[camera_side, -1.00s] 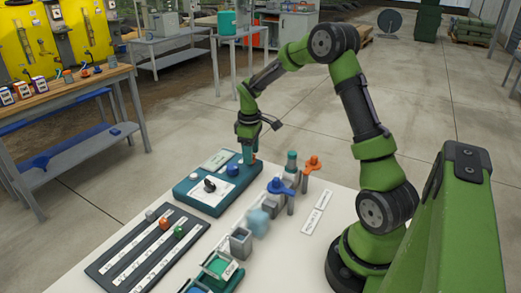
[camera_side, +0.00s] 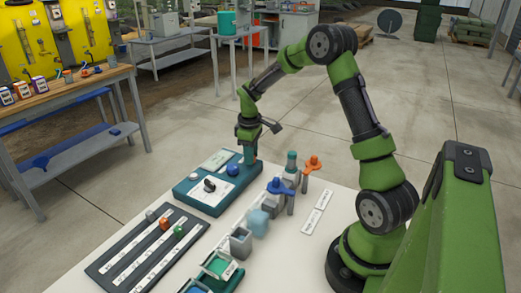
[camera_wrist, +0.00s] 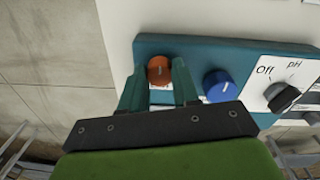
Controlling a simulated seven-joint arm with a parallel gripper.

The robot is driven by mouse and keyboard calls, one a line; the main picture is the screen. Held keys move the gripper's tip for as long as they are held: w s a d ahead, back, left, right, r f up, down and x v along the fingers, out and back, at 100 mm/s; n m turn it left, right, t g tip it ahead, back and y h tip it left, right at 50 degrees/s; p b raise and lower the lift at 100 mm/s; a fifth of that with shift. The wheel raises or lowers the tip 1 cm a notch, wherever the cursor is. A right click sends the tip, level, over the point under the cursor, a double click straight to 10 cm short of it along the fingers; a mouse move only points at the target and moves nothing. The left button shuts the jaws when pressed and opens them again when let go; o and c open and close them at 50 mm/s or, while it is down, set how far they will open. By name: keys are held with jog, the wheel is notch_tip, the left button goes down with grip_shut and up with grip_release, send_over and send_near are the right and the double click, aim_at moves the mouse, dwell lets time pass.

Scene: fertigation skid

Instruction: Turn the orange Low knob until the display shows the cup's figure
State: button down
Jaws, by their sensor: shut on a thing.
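The orange knob (camera_wrist: 158,67) is at the left end of the teal control box in the wrist view. My gripper (camera_wrist: 159,75) points down over it, and its two teal fingers are shut on the knob's sides. In the side view my gripper (camera_side: 249,160) is at the box's far right corner and hides the knob. The teal box (camera_side: 190,200) also carries a blue knob (camera_wrist: 219,86) and a black selector (camera_wrist: 282,96) by the words "Off" and "pH". No display figure is readable.
Blue and orange valve-like handles (camera_side: 281,186) stand close to the right of the box. Two white labels (camera_side: 312,221) lie on the table's right side.

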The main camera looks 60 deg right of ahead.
jog(key=m, duration=0.3)
jog(key=shift+m, duration=0.3)
jog(key=shift+r+m, duration=0.1)
jog(key=shift+m, duration=1.9)
jog(key=c, duration=0.8)
grip_release()
jog(key=r, duration=1.6)
jog(key=shift+w+a+r, duration=0.2)
jog(key=shift+a+r, duration=0.1)
jog(key=shift+r, duration=0.1)
